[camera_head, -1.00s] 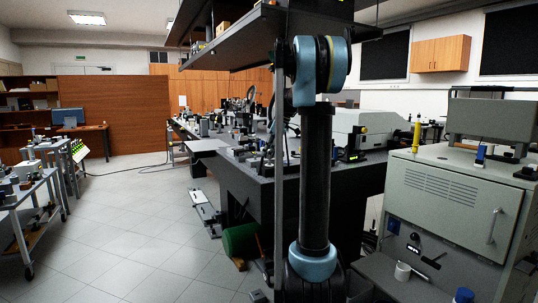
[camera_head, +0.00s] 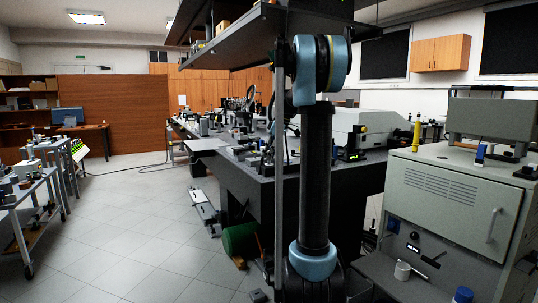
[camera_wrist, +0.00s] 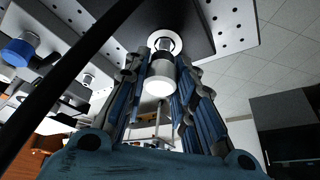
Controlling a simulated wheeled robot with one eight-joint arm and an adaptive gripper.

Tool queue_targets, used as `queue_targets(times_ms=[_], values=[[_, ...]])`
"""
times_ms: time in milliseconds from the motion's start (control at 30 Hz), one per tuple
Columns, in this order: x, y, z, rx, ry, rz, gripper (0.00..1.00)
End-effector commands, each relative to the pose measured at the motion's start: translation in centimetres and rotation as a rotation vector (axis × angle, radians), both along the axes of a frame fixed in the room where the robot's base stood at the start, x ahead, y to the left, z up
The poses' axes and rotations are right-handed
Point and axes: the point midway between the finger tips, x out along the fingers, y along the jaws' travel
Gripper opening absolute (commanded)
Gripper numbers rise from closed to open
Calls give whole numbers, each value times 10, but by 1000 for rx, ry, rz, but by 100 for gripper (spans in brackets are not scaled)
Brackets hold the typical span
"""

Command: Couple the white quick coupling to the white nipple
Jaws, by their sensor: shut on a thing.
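In the wrist view my gripper (camera_wrist: 162,68) has its jaws on both sides of a short grey cylinder with a white round end (camera_wrist: 160,85), which looks like the white quick coupling. Directly beyond it is a white ring (camera_wrist: 166,36) around a dark opening, set in a dark plate; it may belong to the white nipple. The coupling appears lined up with this ring, but I cannot tell whether they touch. The nipple itself is not clearly visible. The head view does not show my gripper.
In the wrist view, a black bar or hose (camera_wrist: 65,85) crosses the left side. In the head view, a grey cabinet (camera_head: 450,205) stands right and open floor (camera_head: 130,220) lies left.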

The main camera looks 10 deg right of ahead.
Motion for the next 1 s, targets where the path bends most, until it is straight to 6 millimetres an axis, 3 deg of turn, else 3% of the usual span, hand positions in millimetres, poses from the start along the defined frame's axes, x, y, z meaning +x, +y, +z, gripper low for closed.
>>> queue_targets(times_ms=[1000], values=[[1,1,-13,1,-1,1,0]])
